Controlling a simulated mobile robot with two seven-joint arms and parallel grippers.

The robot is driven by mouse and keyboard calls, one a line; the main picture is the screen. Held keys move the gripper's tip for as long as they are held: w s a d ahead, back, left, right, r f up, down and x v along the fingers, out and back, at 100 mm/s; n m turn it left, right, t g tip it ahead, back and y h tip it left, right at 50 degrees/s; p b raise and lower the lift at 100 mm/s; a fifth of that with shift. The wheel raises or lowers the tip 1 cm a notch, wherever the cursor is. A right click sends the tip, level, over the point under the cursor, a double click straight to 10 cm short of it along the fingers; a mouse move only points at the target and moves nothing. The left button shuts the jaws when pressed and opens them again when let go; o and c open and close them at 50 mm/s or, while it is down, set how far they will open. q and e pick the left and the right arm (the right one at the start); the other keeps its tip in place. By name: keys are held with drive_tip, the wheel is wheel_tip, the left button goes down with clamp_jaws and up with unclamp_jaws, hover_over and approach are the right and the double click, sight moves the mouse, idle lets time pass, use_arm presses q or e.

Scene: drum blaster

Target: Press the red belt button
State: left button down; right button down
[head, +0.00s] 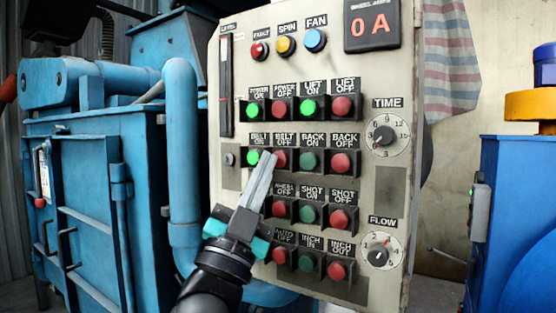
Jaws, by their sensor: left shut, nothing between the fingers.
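The red belt button (281,159), under the label "BELT OFF", is in the second row of the control panel (232,283). The green "BELT ON" button (253,157) to its left glows. My left gripper (268,160) reaches up from below, shut and empty, its pale fingers side by side. The fingertips overlap the left edge of the red belt button in the picture; I cannot tell whether they touch it. The fingers hide part of the panel below that row. My right gripper is not in view.
Other red and green buttons (308,160) stand close around in rows. Time (385,135) and flow (379,256) dials sit at the panel's right. A blue pipe (181,160) runs close along the panel's left edge. The display (372,24) reads 0 A.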

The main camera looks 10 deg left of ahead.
use_arm(q)
drive_tip(key=shift+w+d, duration=0.2)
drive_tip(key=shift+w, duration=0.35)
idle(0.7)
drive_tip(key=shift+s+a, duration=0.1)
drive_tip(key=shift+s, duration=0.05)
drive_tip(key=shift+s+a, duration=0.25)
drive_tip(key=shift+s, duration=0.45)
drive_tip(key=shift+s+a+p, duration=0.2)
drive_tip(key=shift+s+a, duration=0.1)
drive_tip(key=shift+s, duration=0.5)
drive_tip(key=shift+s+a+p, duration=0.25)
drive_tip(key=shift+s, duration=0.5)
drive_tip(key=shift+s+a+p, duration=0.2)
drive_tip(key=shift+s+a, duration=0.1)
drive_tip(key=shift+s, duration=0.5)
